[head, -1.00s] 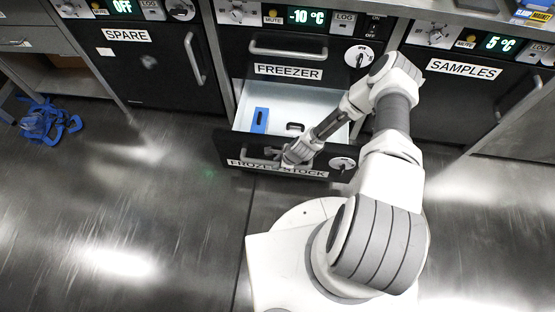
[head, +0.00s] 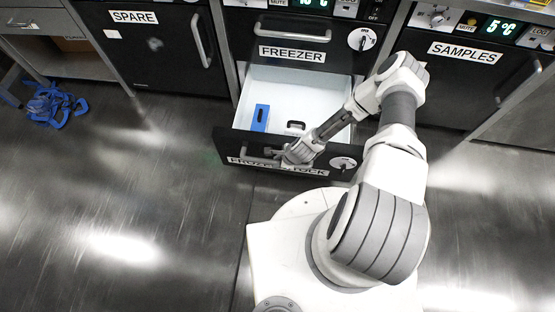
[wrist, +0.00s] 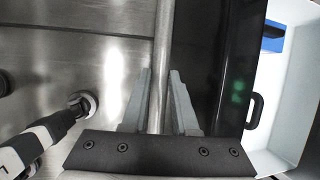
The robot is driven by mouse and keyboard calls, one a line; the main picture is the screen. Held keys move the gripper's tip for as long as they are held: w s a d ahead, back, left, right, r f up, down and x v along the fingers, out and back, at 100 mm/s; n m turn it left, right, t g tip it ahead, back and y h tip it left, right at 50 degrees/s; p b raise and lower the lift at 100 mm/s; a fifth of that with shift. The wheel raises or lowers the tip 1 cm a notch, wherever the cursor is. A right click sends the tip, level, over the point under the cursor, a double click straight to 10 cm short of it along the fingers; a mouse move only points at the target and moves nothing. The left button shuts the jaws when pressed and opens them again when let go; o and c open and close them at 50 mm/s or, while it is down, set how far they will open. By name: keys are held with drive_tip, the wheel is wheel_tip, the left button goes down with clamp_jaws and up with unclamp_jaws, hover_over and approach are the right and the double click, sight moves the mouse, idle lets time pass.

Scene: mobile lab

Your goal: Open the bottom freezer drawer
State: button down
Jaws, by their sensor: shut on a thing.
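The bottom freezer drawer (head: 228,146), labelled FROZEN STOCK, is pulled well out below the upper FREEZER front (head: 293,40). My gripper (head: 280,154) is at the drawer's front. In the wrist view my gripper (wrist: 158,100) has its two grey fingers on either side of the metal bar handle (wrist: 163,45), shut on it. My arm hides part of the drawer's right side and label.
The SPARE unit (head: 155,60) stands shut at the left and the SAMPLES unit (head: 460,85) shut at the right. A blue heap of straps (head: 55,105) lies on the floor at the far left. The floor (head: 120,200) in front is otherwise clear.

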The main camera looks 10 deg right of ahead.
drive_tip(key=c, duration=0.7)
unclamp_jaws()
drive_tip(key=p+v, duration=0.5)
drive_tip(key=v, duration=1.2)
drive_tip(key=shift+s+r+p, duration=0.1)
drive_tip(key=shift+r+p, duration=0.1)
drive_tip(key=shift+p, duration=0.1)
drive_tip(key=shift+d, duration=0.1)
